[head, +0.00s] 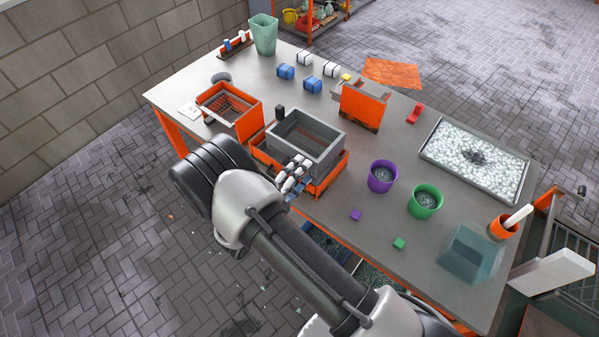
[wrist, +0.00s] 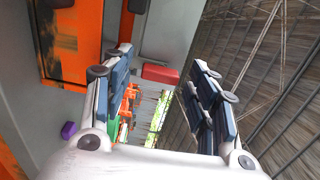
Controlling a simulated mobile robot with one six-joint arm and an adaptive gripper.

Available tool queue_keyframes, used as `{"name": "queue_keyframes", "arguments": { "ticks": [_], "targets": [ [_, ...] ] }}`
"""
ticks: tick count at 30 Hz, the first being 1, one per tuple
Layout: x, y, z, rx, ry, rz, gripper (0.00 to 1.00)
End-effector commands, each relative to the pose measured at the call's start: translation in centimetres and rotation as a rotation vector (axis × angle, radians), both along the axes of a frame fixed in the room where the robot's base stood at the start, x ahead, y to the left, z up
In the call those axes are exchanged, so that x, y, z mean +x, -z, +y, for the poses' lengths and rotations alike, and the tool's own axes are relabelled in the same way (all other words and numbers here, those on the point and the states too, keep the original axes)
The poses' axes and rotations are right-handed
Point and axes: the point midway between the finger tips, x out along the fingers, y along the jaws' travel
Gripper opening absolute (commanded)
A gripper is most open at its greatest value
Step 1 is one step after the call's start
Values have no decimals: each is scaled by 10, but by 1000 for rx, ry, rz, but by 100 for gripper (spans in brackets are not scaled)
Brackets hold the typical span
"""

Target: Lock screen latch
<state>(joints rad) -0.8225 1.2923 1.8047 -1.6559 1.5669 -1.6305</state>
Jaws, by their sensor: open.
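A grey open box (head: 322,158) sits in an orange tray (head: 331,179) at the near edge of the table. A small dark upright block (head: 280,112) stands at its far left corner; I cannot tell whether it is the latch. My gripper (head: 294,172) is at the box's near left side, by the tray edge. The latch's state cannot be made out.
An orange mesh-bottomed box (head: 254,124) stands left of the grey box. A worn orange container (head: 364,108) stands behind it. Purple (head: 382,185) and green (head: 424,212) buckets and a tray of white pellets (head: 434,158) are to the right. A red piece (head: 415,112) lies behind.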

Motion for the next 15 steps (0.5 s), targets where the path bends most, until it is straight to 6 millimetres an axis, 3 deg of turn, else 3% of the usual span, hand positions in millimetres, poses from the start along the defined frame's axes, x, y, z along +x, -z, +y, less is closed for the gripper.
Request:
{"name": "queue_keyframes", "arguments": {
  "ticks": [5,15],
  "targets": [
    [-15,0,13,0,-5,0,53],
    [-70,0,57,0,-6,-1,53]
  ]
}}
